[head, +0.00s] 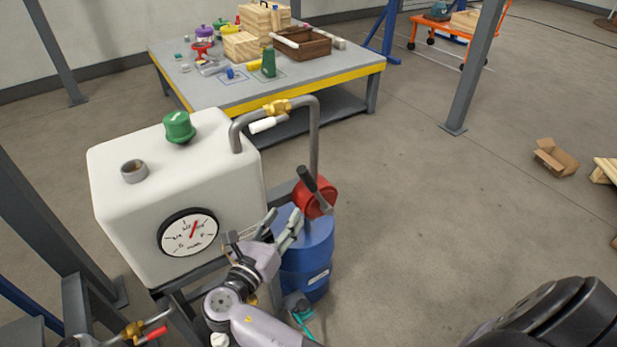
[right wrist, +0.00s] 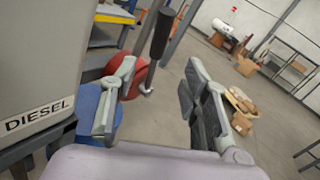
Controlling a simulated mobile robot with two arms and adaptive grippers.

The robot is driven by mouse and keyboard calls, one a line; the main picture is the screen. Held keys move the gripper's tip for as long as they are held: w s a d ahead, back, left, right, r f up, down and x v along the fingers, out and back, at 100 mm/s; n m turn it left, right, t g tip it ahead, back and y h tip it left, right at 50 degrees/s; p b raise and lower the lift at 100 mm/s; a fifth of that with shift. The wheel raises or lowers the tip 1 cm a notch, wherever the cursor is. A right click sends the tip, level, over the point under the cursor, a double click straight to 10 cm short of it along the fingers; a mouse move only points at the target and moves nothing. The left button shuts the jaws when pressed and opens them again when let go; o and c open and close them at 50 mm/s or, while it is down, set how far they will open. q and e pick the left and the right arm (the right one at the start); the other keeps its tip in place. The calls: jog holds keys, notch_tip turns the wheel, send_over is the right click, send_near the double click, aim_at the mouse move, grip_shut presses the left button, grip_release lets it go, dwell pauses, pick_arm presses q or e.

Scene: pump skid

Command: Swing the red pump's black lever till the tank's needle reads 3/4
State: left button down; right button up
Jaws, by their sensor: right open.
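The red pump (head: 315,199) sits on top of the blue drum (head: 318,244). Its black lever (head: 306,177) tilts up and to the left in the head view. In the right wrist view the lever's black grip (right wrist: 161,36) stands nearly upright on a grey rod. My right gripper (head: 285,214) is open beside the pump, below the lever. In the wrist view the lever shows between the two fingers, not gripped. The white tank (head: 120,221) bears a round gauge (head: 188,232). Its red needle points up and slightly right; its markings are hard to read. My left gripper is not in view.
A grey pipe (head: 316,135) with a brass valve (head: 277,107) arches from tank to pump. A filler neck (head: 134,171) and green cap (head: 179,127) top the tank. A yellow-edged table (head: 330,75) stands behind.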

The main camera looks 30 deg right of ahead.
aim_at(306, 185)
jog(key=x, duration=1.4)
jog(key=shift+d, duration=0.1)
jog(key=shift+c, duration=0.6)
grip_shut()
